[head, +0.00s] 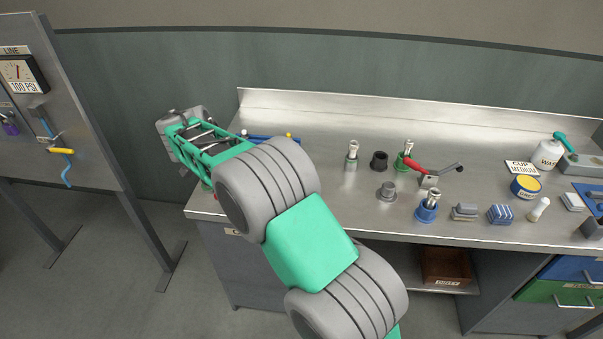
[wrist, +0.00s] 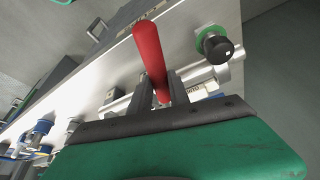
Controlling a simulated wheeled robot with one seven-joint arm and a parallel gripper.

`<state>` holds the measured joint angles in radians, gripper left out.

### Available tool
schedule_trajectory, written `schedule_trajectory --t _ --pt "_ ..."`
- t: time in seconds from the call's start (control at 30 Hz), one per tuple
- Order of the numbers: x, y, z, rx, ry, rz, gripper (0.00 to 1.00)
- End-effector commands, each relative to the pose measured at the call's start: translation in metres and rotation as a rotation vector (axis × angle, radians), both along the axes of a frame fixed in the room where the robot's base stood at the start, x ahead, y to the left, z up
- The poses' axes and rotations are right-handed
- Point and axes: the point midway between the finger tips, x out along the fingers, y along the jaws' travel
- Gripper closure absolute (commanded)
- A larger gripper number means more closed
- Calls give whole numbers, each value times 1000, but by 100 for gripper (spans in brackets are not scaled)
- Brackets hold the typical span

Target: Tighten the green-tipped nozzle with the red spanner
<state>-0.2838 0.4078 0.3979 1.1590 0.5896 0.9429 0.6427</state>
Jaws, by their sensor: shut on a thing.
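The red spanner's handle (wrist: 150,55) shows in the wrist view between the two dark fingers of my gripper (wrist: 160,91). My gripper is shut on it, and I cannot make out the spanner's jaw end. A dark round-ended fitting with a green ring (wrist: 213,43) is up and to the right of the handle, apart from it in the picture. It may be the green-tipped nozzle, but I cannot be sure. In the head view my arm reaches over the bench's left end and hides the spanner and fingertips.
The steel bench (head: 320,125) carries a red-handled clamp (head: 428,171), a blue cup with a fitting (head: 427,212), a black collar (head: 379,160) and a yellow-topped tin (head: 525,186) to the right. A panel with a gauge (head: 22,75) stands at far left.

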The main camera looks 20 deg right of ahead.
Motion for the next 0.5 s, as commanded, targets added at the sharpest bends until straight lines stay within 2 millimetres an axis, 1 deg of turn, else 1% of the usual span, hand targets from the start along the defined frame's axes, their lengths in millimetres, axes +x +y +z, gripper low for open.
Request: schedule_trajectory --t 0.5 --pt "-7 2 1 1 -2 36 100"
